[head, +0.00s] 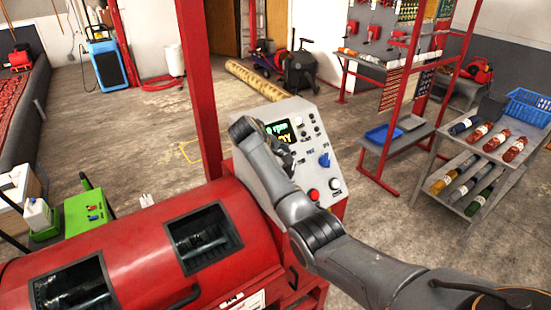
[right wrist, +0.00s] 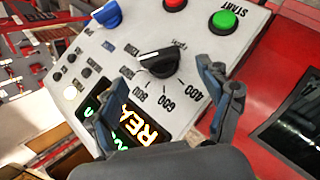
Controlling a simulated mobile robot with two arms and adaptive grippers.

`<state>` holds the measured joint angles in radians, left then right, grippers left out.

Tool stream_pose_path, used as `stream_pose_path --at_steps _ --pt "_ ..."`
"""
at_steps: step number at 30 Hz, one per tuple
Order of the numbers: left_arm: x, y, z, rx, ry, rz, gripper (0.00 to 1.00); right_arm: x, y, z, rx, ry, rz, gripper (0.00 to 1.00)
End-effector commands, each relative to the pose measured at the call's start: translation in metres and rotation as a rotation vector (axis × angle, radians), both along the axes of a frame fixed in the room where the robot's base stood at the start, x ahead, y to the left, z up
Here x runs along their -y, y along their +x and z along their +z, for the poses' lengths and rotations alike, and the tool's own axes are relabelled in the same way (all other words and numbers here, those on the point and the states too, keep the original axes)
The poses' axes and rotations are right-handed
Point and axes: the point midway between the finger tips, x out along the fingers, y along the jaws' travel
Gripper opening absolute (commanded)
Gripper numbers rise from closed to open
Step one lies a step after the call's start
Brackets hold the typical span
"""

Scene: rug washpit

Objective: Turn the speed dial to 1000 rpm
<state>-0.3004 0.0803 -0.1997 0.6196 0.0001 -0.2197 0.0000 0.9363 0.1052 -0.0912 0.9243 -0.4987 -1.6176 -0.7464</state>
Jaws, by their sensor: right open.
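The speed dial (right wrist: 158,62) is a black knob with a white pointer line on the sloped grey control panel (head: 335,185). In the right wrist view it appears upside down, with numbers including 400, 600 and 800 around it. I cannot tell exactly which mark the pointer meets. My right gripper (right wrist: 166,75) is open, with one finger on either side of the dial; contact is not clear. In the head view my right arm hides the dial. The display (head: 280,131) partly shows "0 rpm" and "READY". My left gripper is not in view.
A blue knob (right wrist: 106,14), a red button (right wrist: 175,4) and a green START button (right wrist: 224,20) sit near the dial. The red drum machine (head: 140,250) adjoins the panel, and a red post (head: 198,90) rises behind. A bottle cart (head: 480,170) stands right.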

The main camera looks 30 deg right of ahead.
Motion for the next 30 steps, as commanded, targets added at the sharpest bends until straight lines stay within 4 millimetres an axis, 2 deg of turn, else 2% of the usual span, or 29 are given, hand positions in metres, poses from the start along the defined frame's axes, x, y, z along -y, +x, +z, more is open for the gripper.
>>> stream_pose_path --at_steps 6,12,27,30 --pt "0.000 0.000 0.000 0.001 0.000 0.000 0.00 -0.024 -0.007 0.031 0.001 0.000 0.002 0.79" --pt "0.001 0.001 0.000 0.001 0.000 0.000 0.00 -0.032 -0.010 0.042 -0.001 0.000 -0.001 0.79" --pt "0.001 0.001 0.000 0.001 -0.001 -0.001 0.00 -0.033 -0.010 0.042 -0.002 0.001 -0.001 0.79" --pt "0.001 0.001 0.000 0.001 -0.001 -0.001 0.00 -0.034 -0.015 0.032 0.001 0.009 -0.002 0.79"
